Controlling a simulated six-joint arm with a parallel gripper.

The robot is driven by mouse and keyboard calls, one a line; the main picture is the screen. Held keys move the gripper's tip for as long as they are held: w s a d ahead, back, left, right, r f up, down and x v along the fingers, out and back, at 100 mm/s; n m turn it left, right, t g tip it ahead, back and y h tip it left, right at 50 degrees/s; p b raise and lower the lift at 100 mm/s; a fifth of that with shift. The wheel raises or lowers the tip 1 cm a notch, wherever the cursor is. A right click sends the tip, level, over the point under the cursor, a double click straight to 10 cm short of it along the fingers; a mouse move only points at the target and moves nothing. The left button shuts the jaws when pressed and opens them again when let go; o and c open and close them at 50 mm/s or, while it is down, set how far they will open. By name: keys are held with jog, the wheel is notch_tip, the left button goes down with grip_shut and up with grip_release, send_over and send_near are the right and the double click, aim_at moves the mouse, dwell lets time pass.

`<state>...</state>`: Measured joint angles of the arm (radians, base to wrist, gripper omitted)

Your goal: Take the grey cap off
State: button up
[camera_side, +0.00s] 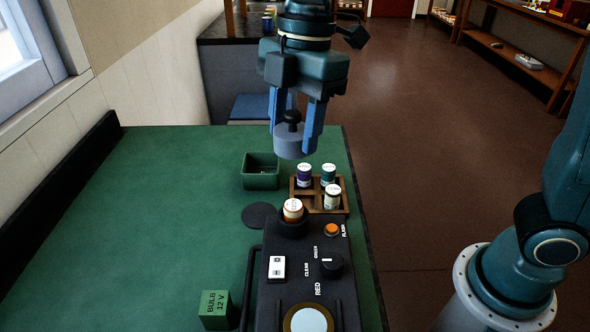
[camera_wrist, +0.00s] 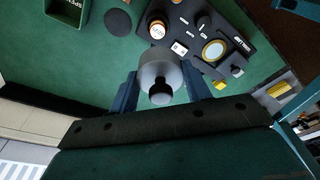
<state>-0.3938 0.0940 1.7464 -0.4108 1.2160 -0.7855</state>
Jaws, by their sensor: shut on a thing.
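The grey cap (camera_side: 295,143) is a round grey piece with a black knob on top. My gripper (camera_side: 294,132) is shut on it, one blue finger on each side, and holds it in the air above the green bench top, beyond the black lamp unit (camera_side: 306,262). In the wrist view the cap (camera_wrist: 160,70) sits between the fingers of my gripper (camera_wrist: 160,88). A white-topped cylinder with an orange band (camera_side: 293,210) stands uncovered in the black round socket at the unit's far end. It also shows in the wrist view (camera_wrist: 157,30).
A green open tray (camera_side: 261,181) and a wooden rack (camera_side: 330,210) with several coloured cylinders stand behind the unit. A flat black disc (camera_side: 256,216) lies left of the socket. A green bulb box (camera_side: 214,306) stands near the front. The left bench area is clear.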

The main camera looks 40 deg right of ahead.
jog(key=shift+r, duration=3.1)
jog(key=shift+r, duration=0.1)
jog(key=shift+w, duration=0.1)
jog(key=w+f, duration=0.8)
jog(key=w, duration=0.2)
send_over(258, 215)
jog(key=f, duration=1.6)
jog(key=shift+d+f, duration=0.3)
jog(key=shift+f, duration=0.05)
jog(key=shift+f, duration=0.1)
jog(key=shift+f, duration=2)
jog(key=shift+f, duration=0.2)
